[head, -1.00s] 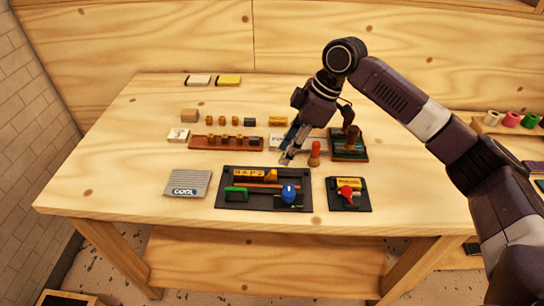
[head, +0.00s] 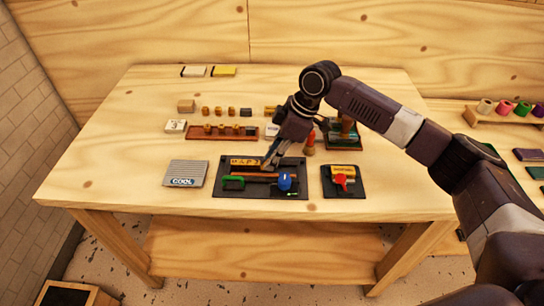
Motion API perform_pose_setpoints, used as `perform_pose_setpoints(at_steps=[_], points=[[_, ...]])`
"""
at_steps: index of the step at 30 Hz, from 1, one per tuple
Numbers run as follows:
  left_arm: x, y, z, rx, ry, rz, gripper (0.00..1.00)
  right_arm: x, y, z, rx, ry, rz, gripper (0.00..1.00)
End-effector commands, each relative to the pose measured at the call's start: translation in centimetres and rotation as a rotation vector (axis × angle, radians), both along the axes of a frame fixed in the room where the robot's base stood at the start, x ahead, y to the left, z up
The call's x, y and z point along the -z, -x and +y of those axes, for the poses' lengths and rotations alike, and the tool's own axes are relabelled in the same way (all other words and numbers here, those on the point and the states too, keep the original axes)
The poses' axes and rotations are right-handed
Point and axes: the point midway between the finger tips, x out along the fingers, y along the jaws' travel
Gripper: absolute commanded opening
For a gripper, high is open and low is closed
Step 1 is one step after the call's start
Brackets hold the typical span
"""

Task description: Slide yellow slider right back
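The black board (head: 222,190) lies on the table and carries a yellow lettered strip (head: 243,162), an orange-brown rail (head: 250,175), a green handle (head: 234,183) and a blue knob (head: 285,181). The yellow slider sits by the right end of the strip and is mostly hidden behind my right gripper (head: 268,165). The fingertips point down right at the slider's place. Whether they touch it, and how wide they are apart, I cannot tell. My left gripper is not in view.
A smaller black board with a red lever (head: 342,181) lies to the right, and a grey COOL block (head: 186,174) to the left. An orange-red peg (head: 309,145) stands close to my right gripper. The front table edge is clear.

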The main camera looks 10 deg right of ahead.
Motion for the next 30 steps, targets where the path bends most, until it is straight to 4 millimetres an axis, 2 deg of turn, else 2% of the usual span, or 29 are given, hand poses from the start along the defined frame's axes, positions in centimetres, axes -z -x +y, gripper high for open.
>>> perform_pose_setpoints(at_steps=[1, 4, 16, 24, 30], points=[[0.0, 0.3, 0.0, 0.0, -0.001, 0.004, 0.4, 0.0, 0.0, 0.0, 0.0, 0.0, 0.0, 0.11], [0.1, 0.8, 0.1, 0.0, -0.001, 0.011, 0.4, 0.0, 0.0, 0.0, 0.0, 0.0, 0.0, 0.0], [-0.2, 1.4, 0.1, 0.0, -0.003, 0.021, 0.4, -0.2, 0.1, -0.4, 0.002, 0.0, 0.001, 0.0], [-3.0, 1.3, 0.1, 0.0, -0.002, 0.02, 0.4, -0.4, 1.3, -4.8, 0.006, 0.0, 0.002, 0.0], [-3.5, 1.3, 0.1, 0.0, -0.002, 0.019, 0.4, -0.2, 1.8, -6.5, 0.002, 0.0, 0.0, 0.0]])
